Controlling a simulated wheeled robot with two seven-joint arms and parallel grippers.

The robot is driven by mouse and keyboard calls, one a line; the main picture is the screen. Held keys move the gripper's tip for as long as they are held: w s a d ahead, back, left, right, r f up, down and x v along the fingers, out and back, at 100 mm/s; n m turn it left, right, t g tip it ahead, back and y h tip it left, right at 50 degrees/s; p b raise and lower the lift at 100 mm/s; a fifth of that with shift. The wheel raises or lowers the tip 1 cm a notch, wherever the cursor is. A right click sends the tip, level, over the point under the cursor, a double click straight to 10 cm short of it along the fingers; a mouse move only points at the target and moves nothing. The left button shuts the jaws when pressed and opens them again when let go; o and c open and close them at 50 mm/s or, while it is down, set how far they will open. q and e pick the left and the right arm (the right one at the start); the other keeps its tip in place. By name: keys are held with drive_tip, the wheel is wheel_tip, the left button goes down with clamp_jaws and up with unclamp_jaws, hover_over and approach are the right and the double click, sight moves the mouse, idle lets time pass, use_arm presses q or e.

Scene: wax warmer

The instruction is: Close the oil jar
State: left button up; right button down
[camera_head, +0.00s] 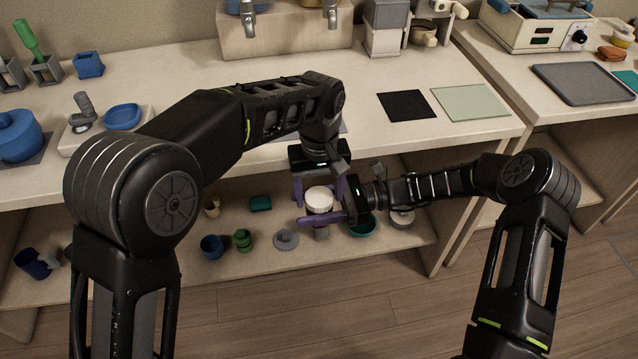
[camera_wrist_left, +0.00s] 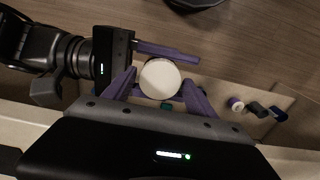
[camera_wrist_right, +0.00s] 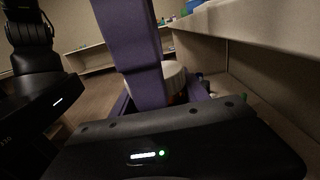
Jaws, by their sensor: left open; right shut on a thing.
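The oil jar (camera_head: 321,233) is upright in front of the counter, its body mostly hidden by purple fingers. A round white lid (camera_head: 319,199) is at its top; I cannot tell whether it is tight. My right gripper (camera_head: 324,218) is shut on the jar from the right, just below the lid. My left gripper (camera_head: 319,188) points down from above, open, with one finger on each side of the lid. In the left wrist view the lid (camera_wrist_left: 160,78) lies between the spread fingers. In the right wrist view the lid (camera_wrist_right: 173,75) is partly behind a purple finger.
The lower shelf (camera_head: 180,270) holds a blue cup (camera_head: 211,247), a green item (camera_head: 242,240), a grey lid-like disc (camera_head: 286,240) and a teal bowl (camera_head: 362,226). The counter edge is close behind the grippers. Open floor (camera_head: 350,320) lies in front.

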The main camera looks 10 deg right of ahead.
use_arm(q)
drive_tip(key=shift+c, duration=0.4)
drive_tip(key=c, duration=1.2)
drive_tip(key=m, duration=0.8)
drive_tip(key=o, duration=1.5)
drive_tip(key=shift+o, duration=0.2)
drive_tip(key=shift+r, duration=2.25)
